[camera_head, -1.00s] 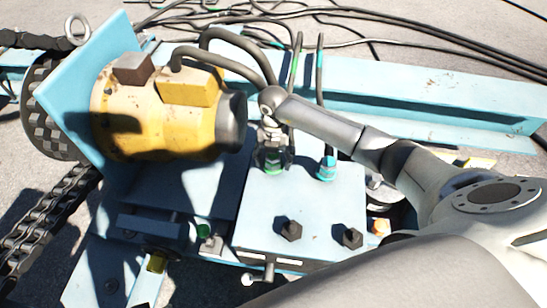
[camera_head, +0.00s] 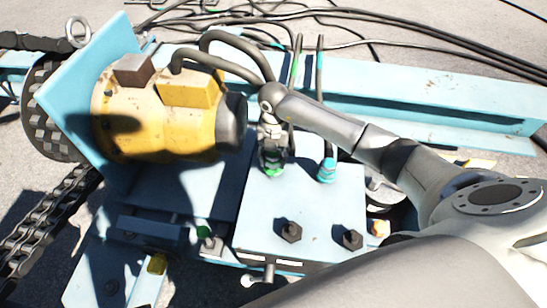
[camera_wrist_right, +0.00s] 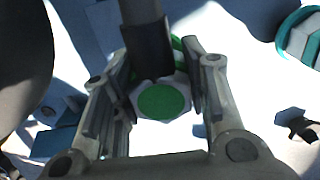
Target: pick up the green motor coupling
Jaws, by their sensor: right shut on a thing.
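The green motor coupling (camera_head: 275,173) is on the pale blue box at the lower end of a dark cable, largely hidden by my gripper in the head view. In the right wrist view the coupling (camera_wrist_right: 162,101) shows a round green face and a pale faceted rim, with the cable in front. My right gripper (camera_head: 271,163) points down at it. In the right wrist view its fingers (camera_wrist_right: 160,95) stand on both sides of the coupling, shut on it. I cannot tell whether the coupling is clear of its seat. My left gripper is not in view.
A teal coupling (camera_head: 326,172) with its own cable stands close to the right on the blue box (camera_head: 310,205). Black bolts (camera_head: 290,231) stick up at the box's front. A yellow motor (camera_head: 150,110) is close on the left. Loose cables (camera_head: 400,40) run behind.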

